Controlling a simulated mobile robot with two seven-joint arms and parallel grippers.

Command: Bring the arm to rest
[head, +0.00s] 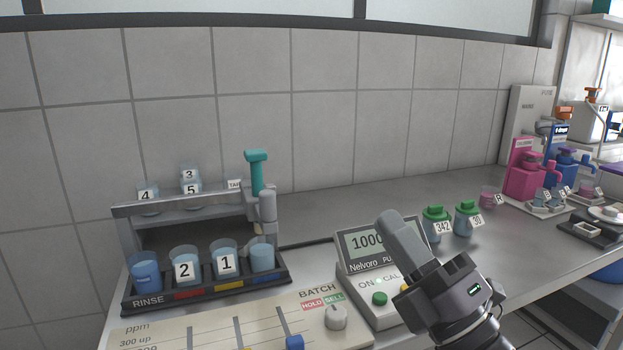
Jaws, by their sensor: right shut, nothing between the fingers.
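My right gripper (391,224) rises from the lower right, in front of the conductivity meter (355,250). Its grey fingers are together with nothing seen between them, and they hide part of the meter's display, which reads 1000 as far as it shows. The green button (379,298) stays visible to the left of the gripper. My left gripper is out of view.
A rack (125,300) with cups marked 2 and 1 stands at left, with a teal-topped post (256,172). A panel (250,325) with sliders lies in front. Green-lidded jars (436,225) stand close behind the gripper. Pink and blue dispensers (525,172) are far right.

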